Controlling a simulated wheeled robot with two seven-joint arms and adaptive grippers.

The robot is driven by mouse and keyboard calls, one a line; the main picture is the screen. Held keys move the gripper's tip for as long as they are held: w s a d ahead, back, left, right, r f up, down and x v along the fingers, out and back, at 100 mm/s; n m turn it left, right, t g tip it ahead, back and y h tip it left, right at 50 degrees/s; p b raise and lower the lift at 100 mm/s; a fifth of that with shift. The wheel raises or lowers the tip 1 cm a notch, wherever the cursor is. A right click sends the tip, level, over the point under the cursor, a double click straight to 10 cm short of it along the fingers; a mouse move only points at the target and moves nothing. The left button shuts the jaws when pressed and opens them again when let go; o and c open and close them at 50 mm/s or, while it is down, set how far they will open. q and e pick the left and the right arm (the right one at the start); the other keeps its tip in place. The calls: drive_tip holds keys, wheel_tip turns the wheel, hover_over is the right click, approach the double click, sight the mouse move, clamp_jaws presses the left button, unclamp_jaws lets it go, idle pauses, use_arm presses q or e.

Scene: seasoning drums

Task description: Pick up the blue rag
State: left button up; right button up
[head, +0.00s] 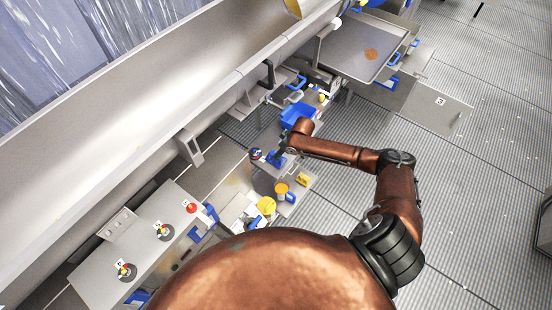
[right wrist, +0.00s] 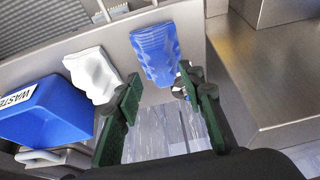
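The blue rag (right wrist: 156,50) hangs flat against a pale metal panel at the top middle of the right wrist view. A white rag (right wrist: 92,74) hangs to its left. My right gripper (right wrist: 160,80) has its two green fingers spread apart, with nothing held between them. The rag's lower end lies just beyond the fingertips and roughly between them; the right finger overlaps its lower right edge. I cannot tell whether they touch. In the head view my right arm reaches in to the middle, and I cannot make out the rag surely there. My left gripper is not in view.
A blue bin marked WASTE (right wrist: 45,110) stands left of the white rag. Metal surfaces (right wrist: 265,70) rise close on the right. In the head view, yellow containers (head: 266,205) stand near the arm, and a grey tray (head: 350,58) is farther back.

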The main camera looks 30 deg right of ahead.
drive_tip(key=shift+p+x, duration=0.6)
drive_tip(key=shift+x, duration=2.15)
drive_tip(key=shift+c, duration=0.2)
clamp_jaws()
